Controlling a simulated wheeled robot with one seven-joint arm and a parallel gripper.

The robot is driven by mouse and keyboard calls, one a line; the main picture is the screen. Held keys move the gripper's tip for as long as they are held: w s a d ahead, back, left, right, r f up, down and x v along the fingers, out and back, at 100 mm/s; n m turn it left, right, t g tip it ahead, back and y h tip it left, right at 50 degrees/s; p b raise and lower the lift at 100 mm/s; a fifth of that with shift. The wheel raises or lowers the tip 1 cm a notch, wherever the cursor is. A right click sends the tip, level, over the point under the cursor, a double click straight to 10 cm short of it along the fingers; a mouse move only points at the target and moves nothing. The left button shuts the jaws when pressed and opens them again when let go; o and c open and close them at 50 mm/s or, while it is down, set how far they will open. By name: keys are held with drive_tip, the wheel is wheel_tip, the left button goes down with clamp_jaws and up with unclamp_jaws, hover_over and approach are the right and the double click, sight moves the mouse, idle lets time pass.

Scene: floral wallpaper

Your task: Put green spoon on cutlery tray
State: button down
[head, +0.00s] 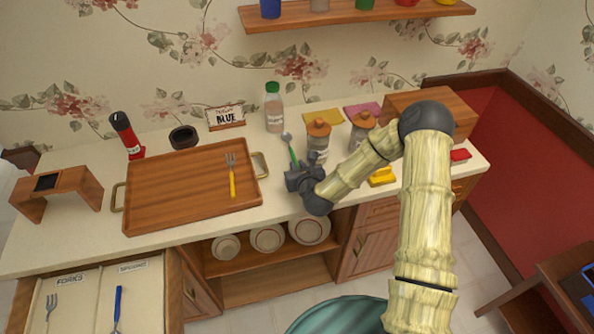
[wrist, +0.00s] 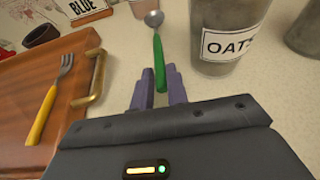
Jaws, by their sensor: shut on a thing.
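My gripper (head: 297,170) is shut on the green handle of a spoon (wrist: 159,62). The spoon's grey bowl points away from me, toward the back of the counter, and it also shows in the head view (head: 287,140). I cannot tell whether the spoon is clear of the counter. A wooden tray (head: 150,205) with brass handles lies just left of my gripper, with a yellow-handled fork (head: 232,178) on it. An open drawer at bottom left has a compartment labelled forks (head: 72,305) with a fork in it, and one labelled spoons (head: 143,290) with a blue-handled utensil in it.
A jar labelled oats (wrist: 228,35) stands close to the right of the spoon, with another jar (head: 362,130) beyond. A bottle (head: 273,110), a small sign (head: 226,117) and a dark bowl (head: 184,138) stand along the back. A yellow object (head: 382,177) lies under my arm.

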wheel_tip(320, 180, down, 2)
drive_tip(key=shift+d, duration=0.1)
drive_tip(key=shift+s, duration=0.1)
drive_tip(key=shift+f, duration=0.2)
drive_tip(key=c, duration=1.4)
unclamp_jaws()
drive_tip(key=shift+r, duration=0.15)
